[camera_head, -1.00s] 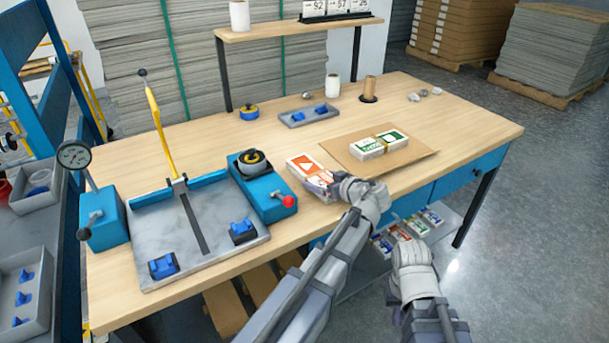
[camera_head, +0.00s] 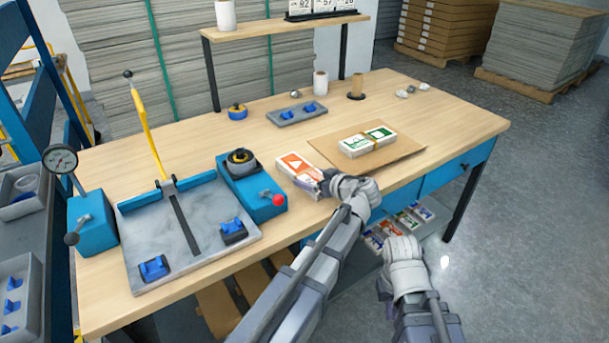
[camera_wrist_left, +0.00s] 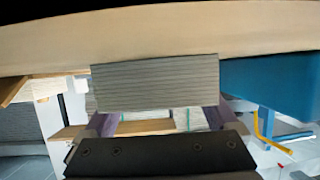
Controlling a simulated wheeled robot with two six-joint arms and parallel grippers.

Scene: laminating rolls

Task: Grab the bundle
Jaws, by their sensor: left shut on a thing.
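An orange-and-white bundle (camera_head: 299,168) is at the front edge of the wooden table, right of the blue unit with the red knob. My left gripper (camera_head: 324,186) is shut on its near right end. In the left wrist view the bundle (camera_wrist_left: 155,80) shows as a grey block of stacked sheets between the purplish fingers. I cannot tell whether it is clear of the table. A green-and-white bundle (camera_head: 367,141) lies on a brown cardboard sheet (camera_head: 405,150) to the right. My right gripper (camera_head: 402,250) is in front of the table; its fingers are not clear.
A cutting board with a yellow lever (camera_head: 145,128) and a blue unit with a red knob (camera_head: 252,190) stand to the left. A grey tray (camera_head: 297,115) and paper rolls (camera_head: 320,82) are behind. The table's right end is mostly clear.

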